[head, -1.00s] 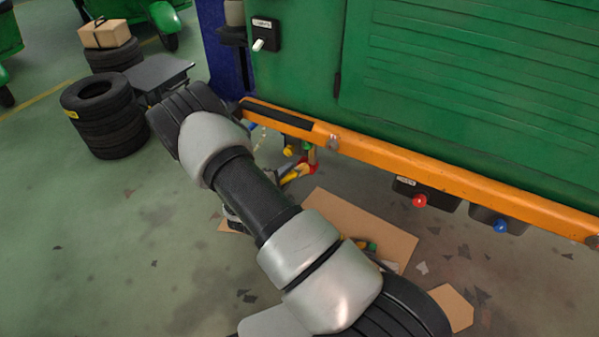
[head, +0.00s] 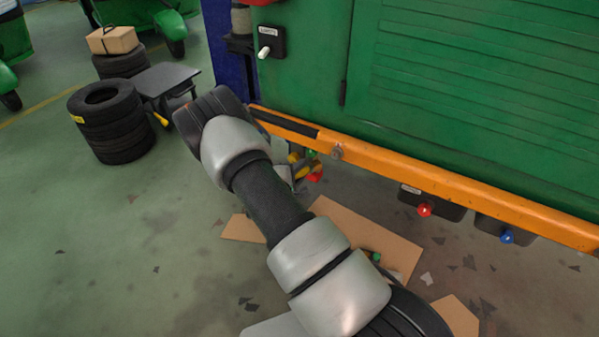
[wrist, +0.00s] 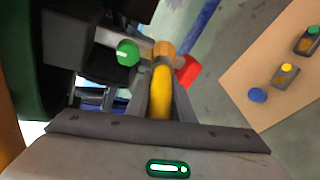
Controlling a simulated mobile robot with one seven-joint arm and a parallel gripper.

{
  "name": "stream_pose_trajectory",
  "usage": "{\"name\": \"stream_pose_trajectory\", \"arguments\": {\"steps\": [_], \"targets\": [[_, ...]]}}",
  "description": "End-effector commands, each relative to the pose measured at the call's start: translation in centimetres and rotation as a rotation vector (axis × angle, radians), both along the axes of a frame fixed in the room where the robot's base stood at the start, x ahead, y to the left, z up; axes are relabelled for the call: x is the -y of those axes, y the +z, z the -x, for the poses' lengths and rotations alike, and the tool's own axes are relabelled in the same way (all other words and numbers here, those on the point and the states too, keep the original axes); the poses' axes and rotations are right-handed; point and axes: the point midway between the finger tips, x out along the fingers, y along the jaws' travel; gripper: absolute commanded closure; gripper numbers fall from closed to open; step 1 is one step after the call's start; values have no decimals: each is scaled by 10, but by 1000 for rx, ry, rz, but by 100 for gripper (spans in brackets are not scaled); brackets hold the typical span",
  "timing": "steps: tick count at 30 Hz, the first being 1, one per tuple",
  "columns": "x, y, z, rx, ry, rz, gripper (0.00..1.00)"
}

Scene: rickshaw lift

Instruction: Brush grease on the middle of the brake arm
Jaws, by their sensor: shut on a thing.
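In the wrist view my gripper (wrist: 161,100) is shut on a yellow-handled tool (wrist: 161,88), which looks like the brush. Its far end reaches an orange-brown part (wrist: 164,48) at the middle of a short grey bar (wrist: 107,38), which looks like the brake arm. A green knob (wrist: 128,53) is left of the tool and a red end piece (wrist: 187,70) right of it. I cannot tell whether the bristles touch the bar. In the head view the red piece (head: 316,175) and green knob (head: 311,153) show below the orange rail; my arm hides most of the gripper.
The orange rail (head: 385,167) runs along the green vehicle body (head: 430,90). Red (head: 424,210) and blue (head: 507,237) knobs hang below it. Cardboard (head: 345,225) lies on the floor; in the wrist view it carries small grey blocks (wrist: 285,76) and a blue disc (wrist: 257,95). Stacked tyres (head: 105,125) stand left.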

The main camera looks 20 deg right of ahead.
Motion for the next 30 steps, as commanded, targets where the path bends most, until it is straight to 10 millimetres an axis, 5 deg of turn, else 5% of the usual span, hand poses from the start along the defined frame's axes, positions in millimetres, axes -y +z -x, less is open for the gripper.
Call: {"name": "stream_pose_trajectory", "arguments": {"steps": [30], "targets": [[9, 0, -7, 1, -1, 0, 100]]}}
